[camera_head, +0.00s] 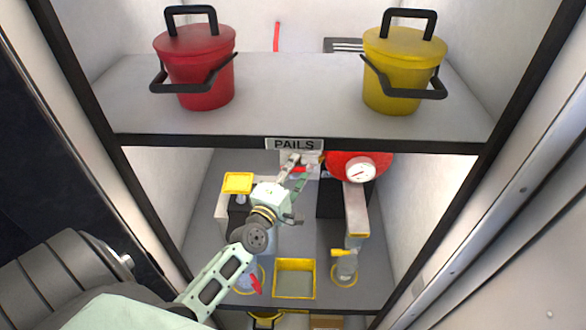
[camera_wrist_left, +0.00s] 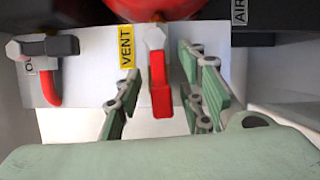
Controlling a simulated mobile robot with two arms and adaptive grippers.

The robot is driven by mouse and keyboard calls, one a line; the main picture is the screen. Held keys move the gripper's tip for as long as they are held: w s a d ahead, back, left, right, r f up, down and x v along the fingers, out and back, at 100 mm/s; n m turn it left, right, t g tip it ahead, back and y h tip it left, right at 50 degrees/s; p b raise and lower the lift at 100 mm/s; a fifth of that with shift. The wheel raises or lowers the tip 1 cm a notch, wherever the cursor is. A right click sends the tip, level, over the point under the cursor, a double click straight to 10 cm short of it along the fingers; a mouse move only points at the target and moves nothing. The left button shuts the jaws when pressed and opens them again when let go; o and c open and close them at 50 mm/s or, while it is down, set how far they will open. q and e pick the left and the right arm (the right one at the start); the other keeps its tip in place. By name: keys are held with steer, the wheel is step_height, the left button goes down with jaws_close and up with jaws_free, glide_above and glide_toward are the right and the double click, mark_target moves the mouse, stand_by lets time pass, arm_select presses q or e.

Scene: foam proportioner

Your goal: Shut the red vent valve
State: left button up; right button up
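The red vent valve lever (camera_wrist_left: 160,88) hangs down from its grey valve body (camera_wrist_left: 155,37) in the left wrist view, beside the yellow VENT label (camera_wrist_left: 127,47). In the head view the lever (camera_head: 297,170) is a small red patch at the back of the lower compartment. My left gripper (camera_head: 300,172) reaches in there, open. In the left wrist view its fingers stand on either side of the lever, with gaps visible, so it does not appear gripped. My right gripper is not in view.
Another red handle (camera_wrist_left: 51,86) hangs left of the vent valve. A red tank (camera_wrist_left: 155,8) is above, with a gauge (camera_head: 360,170) in the head view. A yellow-edged tray (camera_head: 294,264) and a clear jar (camera_head: 345,265) stand near the front. Red and yellow pails (camera_head: 201,83) (camera_head: 403,83) stand on the upper shelf (camera_head: 290,100).

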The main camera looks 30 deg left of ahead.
arm_select(q)
jaws_close()
stand_by(0.5)
steer(key=shift+f+b, duration=0.3)
steer(key=shift+b, duration=0.2)
steer(key=shift+w+d+f+n+t+y+b, duration=0.15)
steer(key=shift+f+n+t+y+b, duration=0.2)
steer(key=shift+n+b, duration=1.35)
steer(key=shift+w+d+f+n+t+y+b, duration=0.25)
steer(key=shift+n+b, duration=0.6)
steer(key=shift+b, duration=1.7)
steer(key=shift+s+d+f+n+t+y+b, duration=0.1)
steer(key=shift+f+n+t+y+b, duration=0.35)
steer(key=shift+n+b, duration=1.25)
steer(key=shift+m+b, duration=0.35)
steer(key=shift+b, duration=0.1)
steer(key=shift+a, duration=0.1)
